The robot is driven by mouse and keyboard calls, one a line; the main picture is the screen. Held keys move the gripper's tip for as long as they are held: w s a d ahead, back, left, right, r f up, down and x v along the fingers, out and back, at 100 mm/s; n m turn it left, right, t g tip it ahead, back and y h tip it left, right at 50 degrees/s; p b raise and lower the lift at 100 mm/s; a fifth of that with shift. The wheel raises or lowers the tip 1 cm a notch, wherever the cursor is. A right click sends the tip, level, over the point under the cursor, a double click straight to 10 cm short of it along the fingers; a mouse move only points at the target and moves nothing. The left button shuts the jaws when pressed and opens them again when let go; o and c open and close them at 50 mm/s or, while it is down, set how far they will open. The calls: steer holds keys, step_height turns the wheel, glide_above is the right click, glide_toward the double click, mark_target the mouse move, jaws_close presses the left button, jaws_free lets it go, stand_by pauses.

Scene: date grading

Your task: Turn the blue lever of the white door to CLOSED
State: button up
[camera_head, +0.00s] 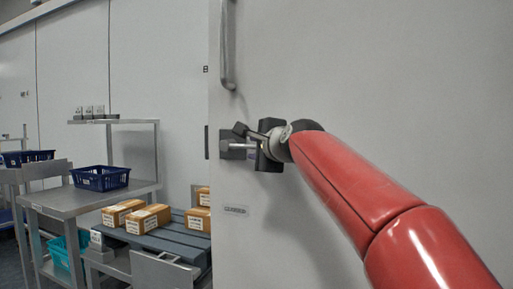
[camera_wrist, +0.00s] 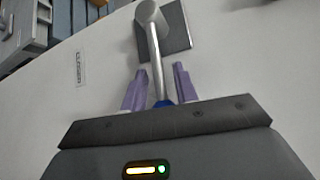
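The white door (camera_head: 400,60) fills the right of the head view. Its lever (camera_wrist: 153,50) is a grey metal bar on a square grey plate (camera_wrist: 178,28), with a blue end by my gripper's palm. In the head view the plate (camera_head: 229,153) is at the door's left edge, and the lever lies roughly level, partly hidden by my gripper (camera_head: 244,138). In the wrist view my gripper's purple fingers (camera_wrist: 160,84) stand on either side of the bar, with gaps on both sides; it is open. A small label (camera_head: 235,210), seemingly reading CLOSED, is below the plate.
A vertical pull handle (camera_head: 228,45) is on the door above the lever. Left of the door stand a metal table (camera_head: 75,203) with a blue basket (camera_head: 100,178), and a grey-blue pallet (camera_head: 170,238) with several cartons (camera_head: 148,218).

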jaws_close()
steer(key=shift+f, duration=0.1)
